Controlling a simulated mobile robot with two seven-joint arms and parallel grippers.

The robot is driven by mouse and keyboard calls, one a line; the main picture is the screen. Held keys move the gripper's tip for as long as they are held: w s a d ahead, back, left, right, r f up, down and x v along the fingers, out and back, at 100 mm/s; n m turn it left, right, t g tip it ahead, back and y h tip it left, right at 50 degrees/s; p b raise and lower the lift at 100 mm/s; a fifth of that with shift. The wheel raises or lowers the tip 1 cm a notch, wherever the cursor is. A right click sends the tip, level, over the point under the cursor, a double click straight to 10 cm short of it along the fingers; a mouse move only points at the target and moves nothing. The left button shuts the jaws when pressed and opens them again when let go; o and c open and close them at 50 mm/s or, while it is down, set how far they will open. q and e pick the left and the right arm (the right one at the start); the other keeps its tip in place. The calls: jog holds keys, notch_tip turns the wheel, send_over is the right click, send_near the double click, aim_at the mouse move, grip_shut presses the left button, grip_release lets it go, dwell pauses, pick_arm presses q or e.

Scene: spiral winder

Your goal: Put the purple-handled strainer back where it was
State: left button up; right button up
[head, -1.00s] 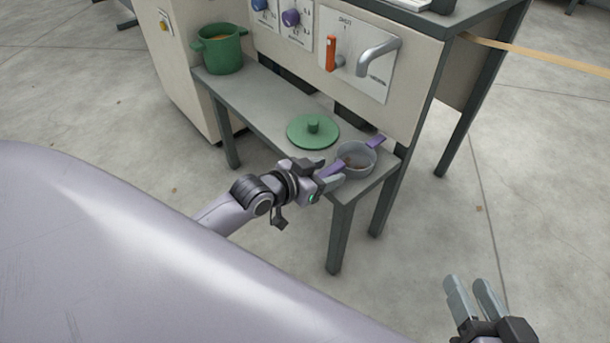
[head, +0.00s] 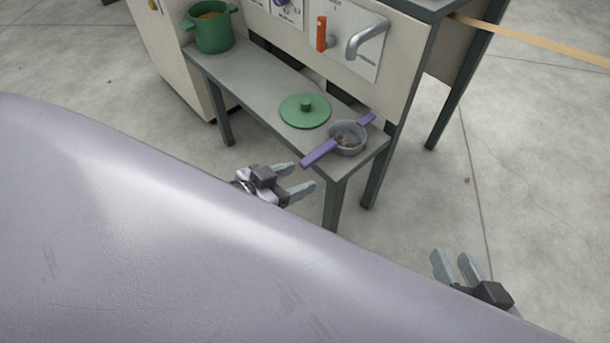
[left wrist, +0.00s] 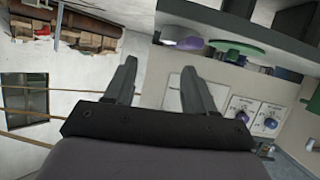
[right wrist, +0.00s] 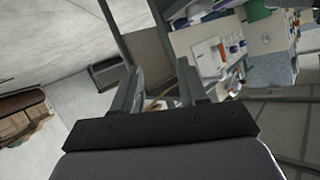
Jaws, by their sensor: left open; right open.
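The strainer, a grey bowl with purple handles (head: 347,138), sits on the right end of the low grey shelf (head: 258,88). Its longer purple handle points to the lower left, past the shelf's front edge. Dark bits lie in the bowl. My left gripper (head: 303,178) is open and empty, just in front of the shelf, apart from the handle. In the left wrist view the purple handle (left wrist: 188,43) shows near the top, beyond the open fingers. My right gripper (head: 457,268) is open and empty over the floor at the lower right; its open fingers also show in the right wrist view (right wrist: 158,85).
A green lid (head: 305,111) lies on the shelf left of the strainer. A green pot (head: 211,28) stands at the shelf's left end. An orange lever (head: 321,34) and a grey tap (head: 367,36) are on the panel behind. Floor to the right is clear.

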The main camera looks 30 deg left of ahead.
pick_arm(q)
jog(key=s+d+r+n+h, duration=0.1)
jog(key=s+d+r, duration=0.3)
jog(key=d, duration=0.5)
jog(key=shift+s+d+g, duration=0.15)
jog(key=shift+s+g, duration=0.15)
jog(key=shift+s, duration=0.05)
